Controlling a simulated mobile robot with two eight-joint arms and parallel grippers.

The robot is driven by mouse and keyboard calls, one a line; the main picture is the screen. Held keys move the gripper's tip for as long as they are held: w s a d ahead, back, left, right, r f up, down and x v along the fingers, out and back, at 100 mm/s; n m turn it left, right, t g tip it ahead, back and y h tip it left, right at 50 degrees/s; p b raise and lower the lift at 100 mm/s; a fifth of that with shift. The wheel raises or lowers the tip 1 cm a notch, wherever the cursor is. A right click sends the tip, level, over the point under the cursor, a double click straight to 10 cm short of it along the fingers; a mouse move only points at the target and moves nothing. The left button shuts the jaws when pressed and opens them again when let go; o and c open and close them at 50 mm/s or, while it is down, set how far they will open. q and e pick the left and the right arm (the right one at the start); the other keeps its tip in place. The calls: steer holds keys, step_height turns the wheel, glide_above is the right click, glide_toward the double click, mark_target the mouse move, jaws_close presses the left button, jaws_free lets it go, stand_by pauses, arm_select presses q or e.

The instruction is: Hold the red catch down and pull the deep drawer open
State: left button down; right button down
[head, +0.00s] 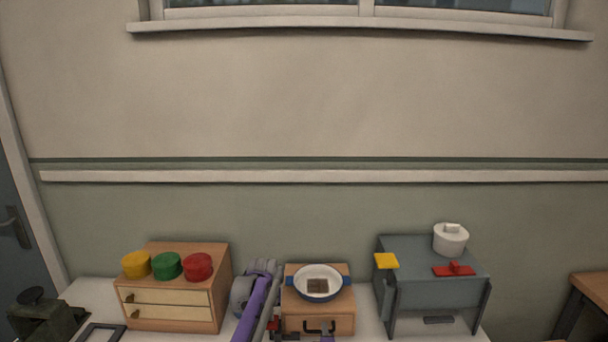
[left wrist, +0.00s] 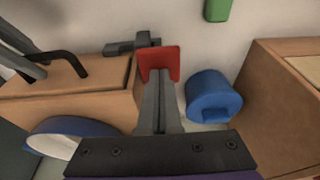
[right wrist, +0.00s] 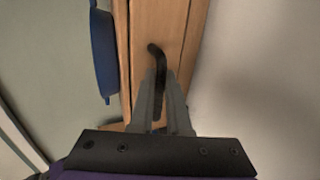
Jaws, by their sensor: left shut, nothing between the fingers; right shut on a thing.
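The small wooden drawer box (head: 345,323) stands on the table and has a black bar handle (head: 320,325) on its front. The red catch (left wrist: 160,60) is a flat plate at the box's side, on a grey lever. My left gripper (left wrist: 158,82) is shut and empty, with its tips at the red plate; they appear to touch it. My right gripper (right wrist: 158,88) is shut on the black handle, which also shows in the right wrist view (right wrist: 155,52). The drawer front (right wrist: 175,25) shows no clear gap; I cannot tell whether it is out at all.
A white bowl with blue handles (head: 318,282) stands on the box and holds a brown block. A wooden cabinet (head: 175,318) with coloured lids stands left, a grey cabinet (head: 430,290) right. A blue knobbed object (left wrist: 212,98) lies close to my left gripper.

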steer(key=shift+s, duration=2.3)
steer(key=c, duration=0.6)
jaws_free()
steer(key=shift+c, duration=0.2)
steer(key=v, duration=0.8)
arm_select(q)
steer(key=shift+r, duration=0.1)
steer(key=w+v, duration=0.2)
steer(key=v, duration=0.6)
steer(key=shift+r, duration=0.5)
